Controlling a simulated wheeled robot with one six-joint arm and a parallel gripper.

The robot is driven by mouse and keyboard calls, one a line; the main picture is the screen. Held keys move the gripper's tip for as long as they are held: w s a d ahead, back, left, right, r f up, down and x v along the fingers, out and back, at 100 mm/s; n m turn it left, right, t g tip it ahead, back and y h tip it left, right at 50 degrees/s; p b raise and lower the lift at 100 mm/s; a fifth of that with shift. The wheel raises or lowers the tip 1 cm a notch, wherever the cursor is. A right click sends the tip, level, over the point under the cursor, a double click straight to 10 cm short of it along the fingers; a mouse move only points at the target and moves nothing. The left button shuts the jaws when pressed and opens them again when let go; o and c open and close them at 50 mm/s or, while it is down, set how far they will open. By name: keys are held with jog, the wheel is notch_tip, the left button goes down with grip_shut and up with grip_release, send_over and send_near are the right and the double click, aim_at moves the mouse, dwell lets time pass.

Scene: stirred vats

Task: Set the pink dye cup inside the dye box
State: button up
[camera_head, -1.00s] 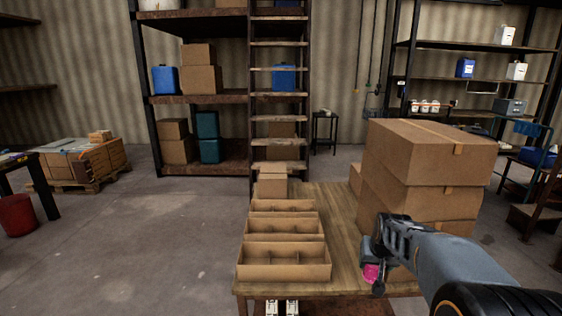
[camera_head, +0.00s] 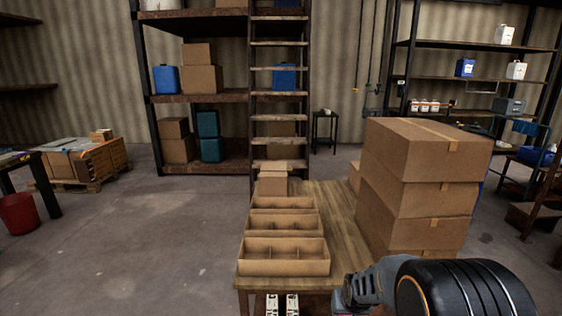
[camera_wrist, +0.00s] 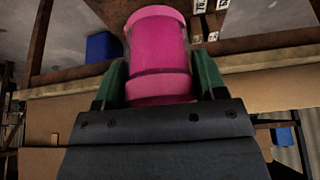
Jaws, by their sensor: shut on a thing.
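The pink dye cup (camera_wrist: 158,45) is between the two green fingers of my gripper (camera_wrist: 160,78) in the wrist view, and the fingers are shut on it. Open divided cardboard boxes stand in a row on the table, the nearest one (camera_head: 284,268) at the front left. Which of them is the dye box I cannot tell. My gripper is to the right of and apart from the nearest box.
Large closed cartons (camera_head: 425,150) are stacked on the right of the wooden table (camera_head: 342,240). A bare strip of tabletop lies between them and the open boxes. A small closed carton (camera_head: 272,184) stands behind the row. White items (camera_head: 282,304) show below the table front.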

jog(key=s+a+p, duration=0.1)
jog(key=a+p, duration=0.1)
jog(key=p, duration=0.1)
jog(key=shift+s+a+f+n, duration=0.1)
jog(key=shift+s+f+n, duration=0.2)
jog(key=shift+s, duration=0.05)
jog(key=p+v, duration=0.3)
jog(key=p, duration=0.7)
jog(key=shift+s+r, duration=0.2)
jog(key=shift+s, duration=0.05)
jog(key=shift+p, duration=0.3)
